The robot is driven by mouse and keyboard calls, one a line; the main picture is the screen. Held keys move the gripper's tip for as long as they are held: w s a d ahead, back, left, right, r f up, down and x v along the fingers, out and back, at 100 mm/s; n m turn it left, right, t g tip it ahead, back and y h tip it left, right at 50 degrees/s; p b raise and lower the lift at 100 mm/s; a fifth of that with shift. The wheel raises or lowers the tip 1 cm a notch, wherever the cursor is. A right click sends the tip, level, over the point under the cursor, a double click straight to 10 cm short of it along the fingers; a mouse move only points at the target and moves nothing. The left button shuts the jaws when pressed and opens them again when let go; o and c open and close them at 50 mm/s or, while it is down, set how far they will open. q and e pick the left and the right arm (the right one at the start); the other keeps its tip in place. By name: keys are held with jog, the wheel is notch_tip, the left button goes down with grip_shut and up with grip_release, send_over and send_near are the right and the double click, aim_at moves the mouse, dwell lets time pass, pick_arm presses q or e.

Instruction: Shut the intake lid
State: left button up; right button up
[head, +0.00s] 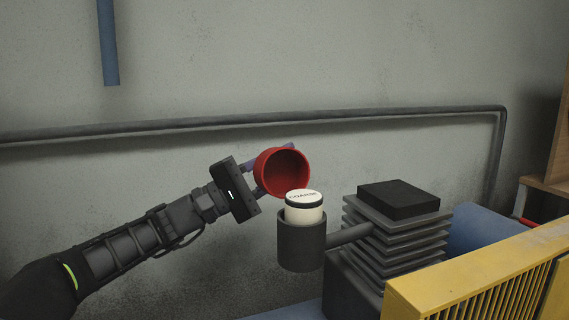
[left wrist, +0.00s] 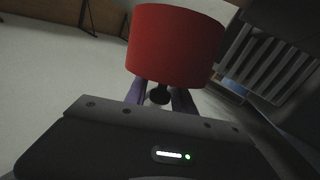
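The red lid (head: 282,173) is a round cup, tilted up and open, its hollow side facing right. A white cartridge (head: 305,213) with a black band and lettered top sits upright in that cup. My left gripper (head: 273,170) is just left of the lid, its purple fingers apart. In the left wrist view the red lid (left wrist: 175,45) is ahead of the fingers, with a small black knob (left wrist: 159,94) between them. The lid hides the fingertips. My right gripper is not in view.
A dark finned block (head: 397,232) joins the cup by a short pipe (head: 350,235). A yellow grille panel (head: 465,270) stands at the front right.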

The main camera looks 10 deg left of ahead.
pick_arm(q)
grip_shut()
dwell(1.1)
